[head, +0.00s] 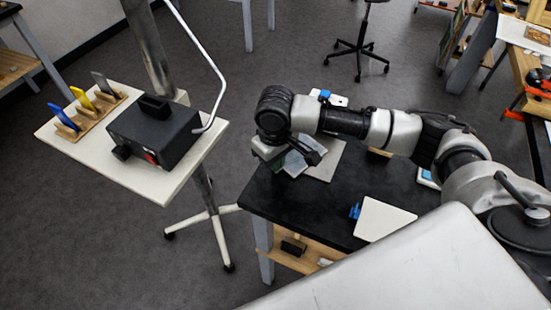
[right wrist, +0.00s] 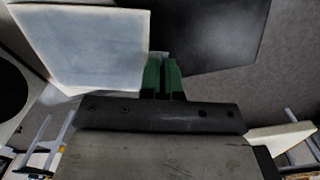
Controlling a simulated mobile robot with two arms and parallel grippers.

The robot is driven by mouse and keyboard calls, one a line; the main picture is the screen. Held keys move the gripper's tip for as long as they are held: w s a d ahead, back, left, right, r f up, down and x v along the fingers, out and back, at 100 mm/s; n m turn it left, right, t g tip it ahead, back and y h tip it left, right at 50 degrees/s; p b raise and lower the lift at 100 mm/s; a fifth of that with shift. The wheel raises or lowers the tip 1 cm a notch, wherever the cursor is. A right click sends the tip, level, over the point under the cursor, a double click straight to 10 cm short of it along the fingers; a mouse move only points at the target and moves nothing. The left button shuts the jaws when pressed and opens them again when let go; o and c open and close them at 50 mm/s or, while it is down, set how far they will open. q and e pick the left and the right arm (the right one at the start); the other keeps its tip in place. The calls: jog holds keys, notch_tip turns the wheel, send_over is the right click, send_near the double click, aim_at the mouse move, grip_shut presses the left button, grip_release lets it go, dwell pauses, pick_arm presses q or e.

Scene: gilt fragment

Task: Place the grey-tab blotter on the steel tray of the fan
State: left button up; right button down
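My right gripper (head: 296,160) is over the far left corner of the black table. In the right wrist view its green fingers (right wrist: 163,78) are close together, with a small grey bit between their tips. That bit adjoins a pale square sheet (right wrist: 85,45), which looks like the blotter held by its grey tab. In the head view a light grey square (head: 326,162) shows beside the gripper; I cannot tell whether it is the sheet or a tray. No fan with a steel tray can be made out for sure. My left gripper is not in view.
The black table (head: 300,206) also bears a white square (head: 385,219) with a blue tab and another blue-tabbed piece (head: 338,100). A white-topped cart (head: 140,178) at left carries a black box (head: 155,132) and a wooden rack (head: 96,112). Floor lies between them.

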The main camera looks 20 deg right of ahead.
jog(key=c, duration=1.4)
grip_release()
jog(key=shift+f, duration=0.1)
jog(key=shift+o, duration=0.2)
notch_tip(320, 180, up, 12)
